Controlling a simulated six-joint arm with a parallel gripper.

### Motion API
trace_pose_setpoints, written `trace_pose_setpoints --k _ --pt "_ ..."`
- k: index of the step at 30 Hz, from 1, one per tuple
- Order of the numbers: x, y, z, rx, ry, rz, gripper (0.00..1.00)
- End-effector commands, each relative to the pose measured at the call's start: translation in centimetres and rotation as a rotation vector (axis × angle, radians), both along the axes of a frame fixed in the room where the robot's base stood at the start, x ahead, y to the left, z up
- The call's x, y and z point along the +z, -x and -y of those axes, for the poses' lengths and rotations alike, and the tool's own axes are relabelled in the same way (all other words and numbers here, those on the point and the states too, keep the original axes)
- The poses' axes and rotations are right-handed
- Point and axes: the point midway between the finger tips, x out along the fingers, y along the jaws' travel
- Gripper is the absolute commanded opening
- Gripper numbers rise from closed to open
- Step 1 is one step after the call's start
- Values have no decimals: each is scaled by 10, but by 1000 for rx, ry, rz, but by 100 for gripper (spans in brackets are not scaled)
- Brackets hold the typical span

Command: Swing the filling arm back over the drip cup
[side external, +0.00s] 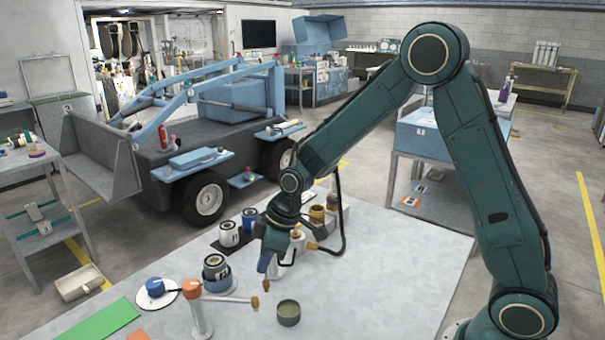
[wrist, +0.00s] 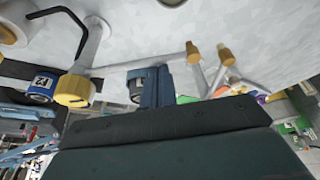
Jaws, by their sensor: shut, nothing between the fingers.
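A dark grey drip cup (side external: 288,313) stands on the pale table (side external: 385,275). Only its edge seems to show at the top of the wrist view (wrist: 172,2). A white post with a yellow cap (wrist: 75,90) carries a filling arm (wrist: 140,65) ending in a brass nozzle (wrist: 193,53). That nozzle (side external: 267,286) appears short of the cup in the side view. An orange-capped post (side external: 193,288) has a second arm with a brass nozzle (side external: 255,302), left of the cup. My gripper (side external: 263,267) is shut and empty, close beside the yellow-capped arm; contact is unclear.
A dark-topped can (side external: 216,270) stands on a round plate left of my gripper. A blue knob (side external: 155,287) sits at left. The table's right side is clear.

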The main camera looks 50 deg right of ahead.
Motion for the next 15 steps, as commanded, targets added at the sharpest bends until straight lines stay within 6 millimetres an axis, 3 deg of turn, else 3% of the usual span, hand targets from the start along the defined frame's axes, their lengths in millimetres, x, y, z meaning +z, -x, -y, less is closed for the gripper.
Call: trace_pose_setpoints --k 6,15 --pt "0 13 11 157 1 -2 0" --pt "0 21 19 154 1 0 0"
